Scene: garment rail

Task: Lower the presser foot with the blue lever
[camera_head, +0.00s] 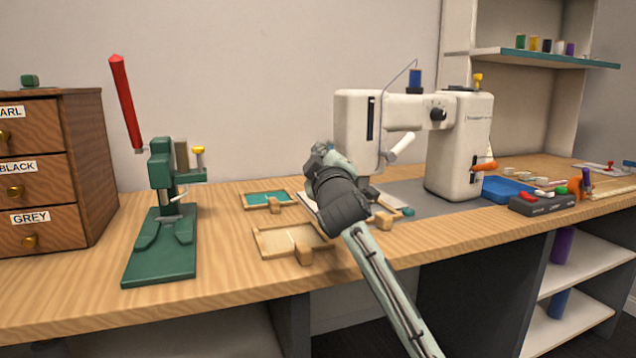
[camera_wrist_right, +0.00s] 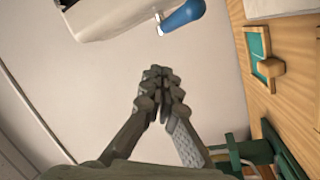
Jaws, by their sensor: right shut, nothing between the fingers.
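The cream sewing machine (camera_head: 458,145) stands on the table right of centre. In the right wrist view, part of its cream body (camera_wrist_right: 105,18) is at the top, with the blue lever (camera_wrist_right: 183,15) sticking out beside it. My right gripper (camera_head: 322,150) is just left of the machine head in the head view. In the right wrist view the fingers of my right gripper (camera_wrist_right: 158,75) are closed together and empty, apart from and below the lever. In the head view I cannot make out the blue lever or the presser foot; my arm covers that area. My left gripper is not in view.
A green press with a red handle (camera_head: 126,105) stands at the left beside a wooden drawer cabinet (camera_head: 95,160). Small wooden trays (camera_head: 270,242) lie near my arm. A white lever (camera_head: 403,148) and an orange lever (camera_head: 484,166) are on the machine.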

